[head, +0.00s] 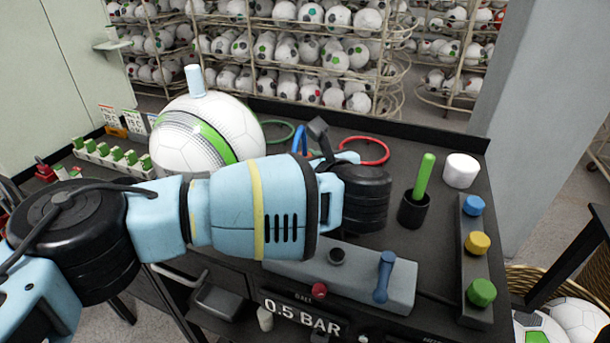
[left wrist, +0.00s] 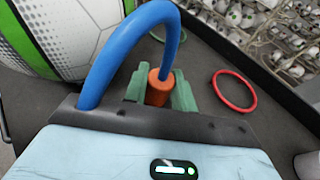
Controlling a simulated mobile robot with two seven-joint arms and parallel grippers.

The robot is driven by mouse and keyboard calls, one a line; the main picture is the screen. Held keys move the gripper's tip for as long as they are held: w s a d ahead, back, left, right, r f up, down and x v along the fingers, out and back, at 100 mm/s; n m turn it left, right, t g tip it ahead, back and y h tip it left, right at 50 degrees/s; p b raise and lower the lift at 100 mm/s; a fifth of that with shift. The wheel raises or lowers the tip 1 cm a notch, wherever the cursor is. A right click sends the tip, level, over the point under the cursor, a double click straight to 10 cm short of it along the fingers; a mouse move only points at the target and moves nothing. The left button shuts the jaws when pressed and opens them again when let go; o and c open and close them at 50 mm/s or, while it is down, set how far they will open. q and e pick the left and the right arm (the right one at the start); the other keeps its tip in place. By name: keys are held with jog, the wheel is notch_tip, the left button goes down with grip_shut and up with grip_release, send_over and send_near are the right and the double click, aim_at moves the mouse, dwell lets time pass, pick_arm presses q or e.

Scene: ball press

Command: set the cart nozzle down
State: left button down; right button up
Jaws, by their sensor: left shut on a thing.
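The cart nozzle (left wrist: 158,88) is an orange cylinder with a blue hose (left wrist: 125,45) arching from it to the left. My left gripper (left wrist: 159,92) is shut on it, with a green finger on each side. The tip of the nozzle is hidden, so I cannot tell whether it touches the dark bench top. In the head view my left arm reaches across the bench and hides most of the gripper; a bit of blue hose (head: 300,139) shows behind it. My right gripper is in neither view.
A white-and-green ball (head: 185,135) with a pale cylinder (head: 194,80) on top stands left of the gripper. A red ring (head: 363,150) and a green ring (head: 280,132) lie behind. A black cup (head: 413,211) with a green stick and coloured knobs (head: 477,243) stand right.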

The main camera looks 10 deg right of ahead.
pick_arm(q)
jog(key=shift+f, duration=1.85)
jog(key=shift+f, duration=0.2)
jog(key=c, duration=1.1)
grip_release()
jog(key=shift+c, duration=0.2)
jog(key=shift+r, duration=0.1)
jog(key=shift+s+r, duration=0.15)
jog(key=shift+r, duration=0.05)
jog(key=v, duration=1.1)
jog(key=shift+s, duration=0.4)
jog(key=shift+d, duration=0.1)
